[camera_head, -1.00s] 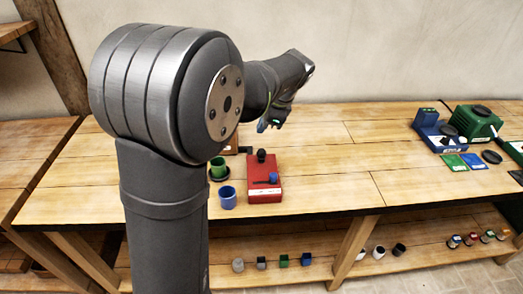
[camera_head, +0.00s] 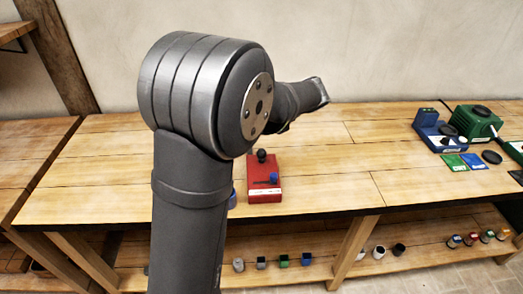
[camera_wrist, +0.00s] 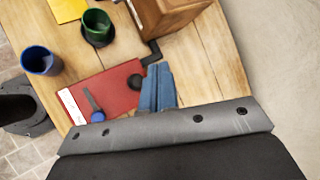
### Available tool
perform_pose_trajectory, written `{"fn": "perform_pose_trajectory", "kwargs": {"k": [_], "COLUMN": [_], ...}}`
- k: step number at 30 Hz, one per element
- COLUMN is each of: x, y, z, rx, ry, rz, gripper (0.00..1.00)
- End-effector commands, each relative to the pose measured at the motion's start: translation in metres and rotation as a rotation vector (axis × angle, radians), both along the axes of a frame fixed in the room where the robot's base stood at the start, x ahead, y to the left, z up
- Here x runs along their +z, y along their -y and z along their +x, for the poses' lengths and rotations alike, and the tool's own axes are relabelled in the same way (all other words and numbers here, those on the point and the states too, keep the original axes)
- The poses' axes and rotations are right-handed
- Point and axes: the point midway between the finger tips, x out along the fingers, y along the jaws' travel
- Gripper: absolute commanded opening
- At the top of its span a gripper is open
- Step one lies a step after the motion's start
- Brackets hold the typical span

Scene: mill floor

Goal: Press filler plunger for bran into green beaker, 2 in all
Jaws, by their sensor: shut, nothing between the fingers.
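In the wrist view, the green beaker (camera_wrist: 97,22) stands upright on a black round base (camera_wrist: 98,41). Its inside looks dark, and I cannot tell its contents. The red box also shows in the head view (camera_head: 258,190). A wooden box (camera_wrist: 172,14) with a black bent arm (camera_wrist: 152,52) stands near the beaker. I cannot tell which part is the bran plunger. My gripper (camera_wrist: 158,70) is shut and empty, just beside the knob in the wrist picture; contact is unclear.
A blue beaker (camera_wrist: 41,60) stands left of the red box, and a yellow card (camera_wrist: 68,8) lies behind. Green and blue machines (camera_head: 472,120) stand far right on the bench. Several small containers (camera_head: 284,261) line the lower shelf. The bench middle (camera_head: 350,160) is clear.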

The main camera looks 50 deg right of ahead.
Motion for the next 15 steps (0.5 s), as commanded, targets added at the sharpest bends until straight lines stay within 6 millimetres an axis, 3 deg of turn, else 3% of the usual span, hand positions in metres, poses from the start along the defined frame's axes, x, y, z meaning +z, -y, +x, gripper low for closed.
{"fn": "perform_pose_trajectory", "kwargs": {"k": [15], "x": [-0.067], "y": [0.0], "z": [0.0], "rx": [0.0], "ry": [-0.001], "rz": [0.003], "gripper": [0.0]}}
